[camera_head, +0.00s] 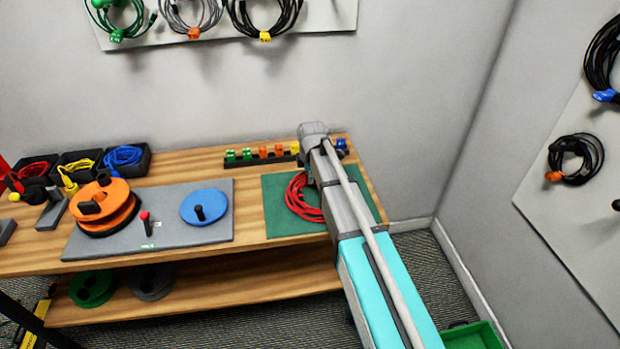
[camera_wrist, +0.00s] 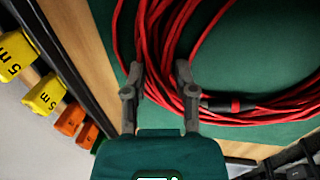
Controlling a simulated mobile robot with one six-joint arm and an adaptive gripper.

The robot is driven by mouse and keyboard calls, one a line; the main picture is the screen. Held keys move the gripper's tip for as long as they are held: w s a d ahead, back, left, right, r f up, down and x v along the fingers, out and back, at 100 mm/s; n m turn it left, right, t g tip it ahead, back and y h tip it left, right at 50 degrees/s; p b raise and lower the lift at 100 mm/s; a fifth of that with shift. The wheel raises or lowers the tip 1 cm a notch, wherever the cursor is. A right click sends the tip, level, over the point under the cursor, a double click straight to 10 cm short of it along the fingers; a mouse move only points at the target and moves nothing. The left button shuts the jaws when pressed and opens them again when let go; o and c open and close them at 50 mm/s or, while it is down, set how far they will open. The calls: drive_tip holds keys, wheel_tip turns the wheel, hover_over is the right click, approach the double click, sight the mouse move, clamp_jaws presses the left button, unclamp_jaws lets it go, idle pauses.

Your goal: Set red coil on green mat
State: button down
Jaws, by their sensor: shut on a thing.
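The red coil (camera_head: 301,198) lies at the green mat (camera_head: 278,223) on the right part of the workbench, partly hidden by my arm in the head view. In the wrist view the red coil (camera_wrist: 195,40) spreads over the green mat (camera_wrist: 265,55), with a dark connector on one strand at its right. My gripper (camera_wrist: 158,82) is shut on several strands at the coil's near side, with a finger on either side of them. In the head view my arm hides the fingers.
A rack of coloured tags (camera_head: 263,155) stands behind the mat; yellow tags (camera_wrist: 45,95) are close by in the wrist view. A grey mat (camera_head: 170,235) with an orange reel (camera_head: 118,190) and blue disc (camera_head: 190,207) lies left. Black bins (camera_head: 126,171) hold cables.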

drive_tip(key=shift+c, duration=2.1)
unclamp_jaws()
drive_tip(key=shift+r, duration=0.15)
wheel_tip(320, 180, up, 12)
drive_tip(key=s+p, duration=0.2)
drive_tip(key=p, duration=1)
drive_tip(key=shift+d+f, duration=0.15)
drive_tip(key=shift+f, duration=0.1)
drive_tip(key=shift+s, duration=0.1)
